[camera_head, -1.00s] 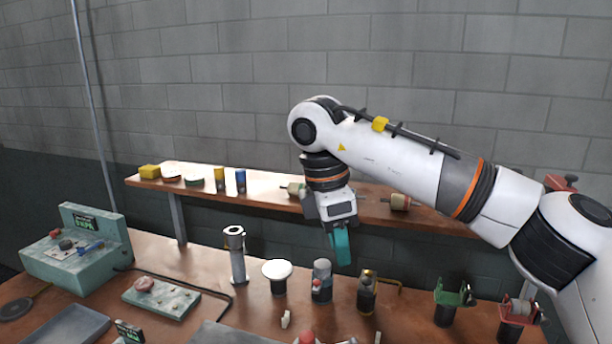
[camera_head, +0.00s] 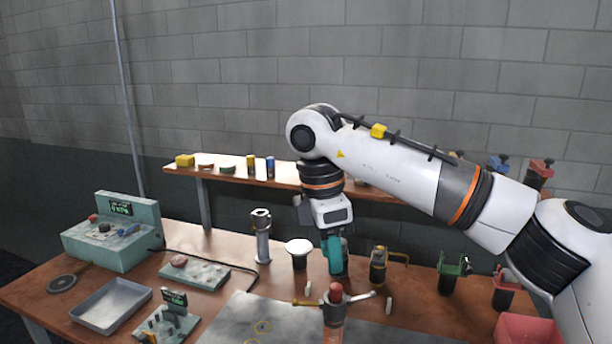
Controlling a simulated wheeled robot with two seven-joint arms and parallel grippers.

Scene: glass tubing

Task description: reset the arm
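My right arm comes in from the right and bends down over the bench. Its gripper (camera_head: 335,262) points down with teal fingers, between a white-topped black holder (camera_head: 299,251) and a dark burner-like tool (camera_head: 378,266). The fingers show nearly side-on, so I cannot tell whether they are apart or hold anything. The small grey and dark canister seen earlier between these two things is hidden now, apparently behind the fingers. My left gripper is not in view.
A teal control box (camera_head: 112,235), a grey tray (camera_head: 112,303) and a metal cylinder (camera_head: 262,238) stand on the brown bench (camera_head: 205,240). A red-topped post with side handles (camera_head: 335,300) stands in front. Green and red clamps (camera_head: 505,285) stand at right. A shelf runs behind.

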